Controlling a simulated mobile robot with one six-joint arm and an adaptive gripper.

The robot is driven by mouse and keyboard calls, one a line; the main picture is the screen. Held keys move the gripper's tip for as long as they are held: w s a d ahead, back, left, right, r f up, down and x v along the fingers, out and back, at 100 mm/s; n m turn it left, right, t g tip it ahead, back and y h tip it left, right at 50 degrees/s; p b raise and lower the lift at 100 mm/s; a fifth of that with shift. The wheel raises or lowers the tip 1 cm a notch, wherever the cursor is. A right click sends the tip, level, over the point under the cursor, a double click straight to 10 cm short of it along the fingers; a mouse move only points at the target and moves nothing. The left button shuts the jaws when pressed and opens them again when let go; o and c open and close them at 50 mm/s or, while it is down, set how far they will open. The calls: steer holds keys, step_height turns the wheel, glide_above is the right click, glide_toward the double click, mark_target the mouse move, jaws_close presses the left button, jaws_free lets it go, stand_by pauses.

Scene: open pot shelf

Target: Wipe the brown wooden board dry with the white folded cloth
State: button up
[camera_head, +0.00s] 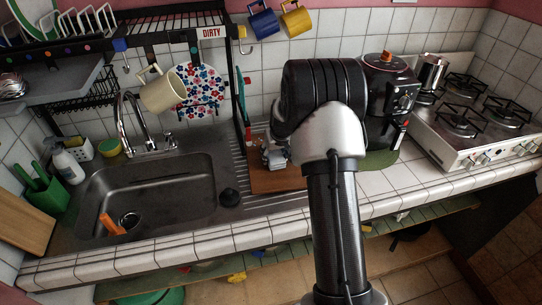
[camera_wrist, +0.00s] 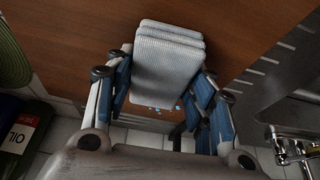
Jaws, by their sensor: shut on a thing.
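The brown wooden board (camera_head: 275,181) lies on the counter beside the sink; in the wrist view it fills the upper middle (camera_wrist: 85,40). The white folded cloth (camera_wrist: 168,60) is a layered, ribbed pad between the two blue-padded fingers of my gripper (camera_wrist: 166,88). My gripper is shut on it, over the board. Whether the cloth touches the board I cannot tell. A few small pale-blue spots show on the board just below the cloth in the wrist view. In the head view my gripper (camera_head: 276,157) is at the board, partly hidden by my arm, and the cloth is hard to make out.
The metal sink (camera_head: 150,195) with its tap (camera_head: 135,125) lies left of the board. A dish rack (camera_head: 150,35) hangs above. White tiles right of my arm are clear.

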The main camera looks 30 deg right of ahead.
steer(key=shift+s+d+f, duration=0.1)
steer(key=shift+d, duration=0.05)
steer(key=shift+s+d+b, duration=0.25)
steer(key=shift+d, duration=0.45)
steer(key=shift+s+d+b, duration=0.2)
steer(key=shift+s+d, duration=0.05)
steer(key=shift+d, duration=0.45)
steer(key=shift+w+d+p, duration=0.25)
steer(key=shift+w, duration=0.45)
steer(key=shift+w+d+p, duration=0.2)
steer(key=shift+w, duration=0.45)
steer(key=shift+w+a, duration=0.3)
steer(key=shift+a, duration=0.55)
steer(key=shift+w+a, duration=0.25)
steer(key=shift+a, duration=0.55)
